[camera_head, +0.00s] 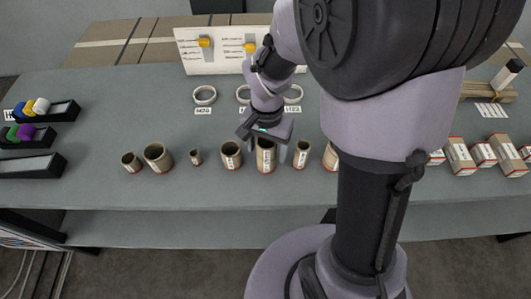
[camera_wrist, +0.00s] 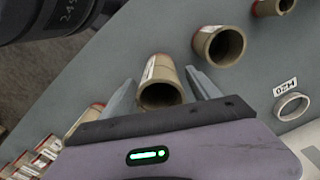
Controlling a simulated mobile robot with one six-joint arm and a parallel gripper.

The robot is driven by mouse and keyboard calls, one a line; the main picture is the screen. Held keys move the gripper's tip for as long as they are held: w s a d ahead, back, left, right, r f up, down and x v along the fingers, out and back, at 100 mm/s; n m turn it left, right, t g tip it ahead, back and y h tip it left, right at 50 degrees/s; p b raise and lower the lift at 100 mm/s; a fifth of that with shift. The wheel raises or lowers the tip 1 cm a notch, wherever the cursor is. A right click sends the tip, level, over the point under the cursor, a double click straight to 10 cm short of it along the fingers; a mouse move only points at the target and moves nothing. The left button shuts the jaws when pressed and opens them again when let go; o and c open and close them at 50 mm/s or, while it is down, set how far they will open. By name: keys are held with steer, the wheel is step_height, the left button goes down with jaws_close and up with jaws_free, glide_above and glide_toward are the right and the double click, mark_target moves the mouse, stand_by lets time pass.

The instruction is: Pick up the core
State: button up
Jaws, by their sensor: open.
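Several brown cardboard cores stand in a row along the front of the grey table. One labelled core (camera_head: 265,160) stands upright right below my gripper (camera_head: 268,143) in the head view. In the wrist view this core (camera_wrist: 160,82) lies between the two spread fingers of my gripper (camera_wrist: 160,88), its open end facing the camera. The fingers are open on either side of it, and I cannot tell whether they touch it. A neighbouring labelled core (camera_head: 231,155) stands to the left in the head view; it also shows in the wrist view (camera_wrist: 219,45).
A narrower core (camera_head: 302,154) stands close on the right. White rings (camera_head: 204,95) lie behind the row. Black trays (camera_head: 40,136) with coloured pieces are at the left, boxed rolls (camera_head: 484,154) at the right. My arm hides part of the table.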

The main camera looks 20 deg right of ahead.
step_height(320, 180, down, 2)
steer(key=shift+r, duration=0.15)
steer(key=c, duration=1.4)
steer(key=shift+c, duration=0.2)
